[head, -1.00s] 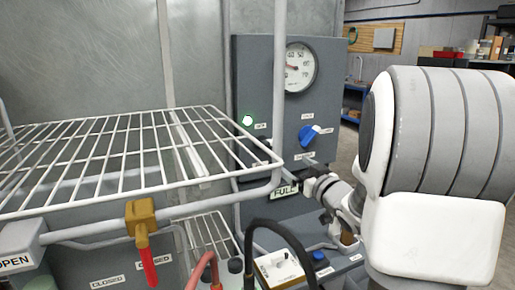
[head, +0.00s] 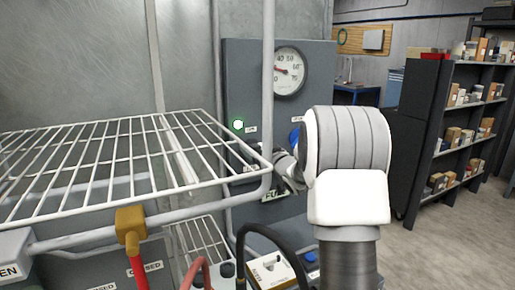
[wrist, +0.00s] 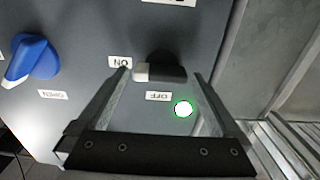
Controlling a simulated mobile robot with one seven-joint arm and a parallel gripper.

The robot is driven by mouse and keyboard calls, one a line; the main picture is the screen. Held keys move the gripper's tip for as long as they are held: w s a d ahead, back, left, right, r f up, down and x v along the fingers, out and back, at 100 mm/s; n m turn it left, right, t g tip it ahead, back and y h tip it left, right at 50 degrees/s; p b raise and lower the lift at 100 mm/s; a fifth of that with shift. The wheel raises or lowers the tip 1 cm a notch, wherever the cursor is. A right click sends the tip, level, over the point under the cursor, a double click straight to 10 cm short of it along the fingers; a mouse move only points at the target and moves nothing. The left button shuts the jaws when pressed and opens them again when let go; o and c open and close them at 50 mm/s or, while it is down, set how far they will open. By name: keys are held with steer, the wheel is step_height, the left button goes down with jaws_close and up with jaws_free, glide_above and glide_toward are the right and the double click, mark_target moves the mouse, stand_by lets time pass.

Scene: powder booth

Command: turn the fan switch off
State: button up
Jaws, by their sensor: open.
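The switch (wrist: 168,66), a black body with a white end, is on the grey panel (wrist: 95,25) in the wrist view. Its white end points left, beside the ON label (wrist: 120,62). The OFF label (wrist: 158,96) is just below it. A green-ringed lamp (wrist: 183,109) is lit near the OFF label, and also shows in the head view (head: 238,124). My gripper (wrist: 161,74) is open, with a fingertip on either side of the switch; contact cannot be told. In the head view my arm hides the switch.
A blue knob (wrist: 32,60) sits left of my gripper in the wrist view. In the head view a round gauge (head: 290,70) is above. A wire rack (head: 95,165) and yellow valve (head: 131,221) stand left. A hose (head: 268,232) curves below.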

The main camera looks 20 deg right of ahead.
steer(key=shift+w, duration=0.1)
steer(key=c, duration=1.2)
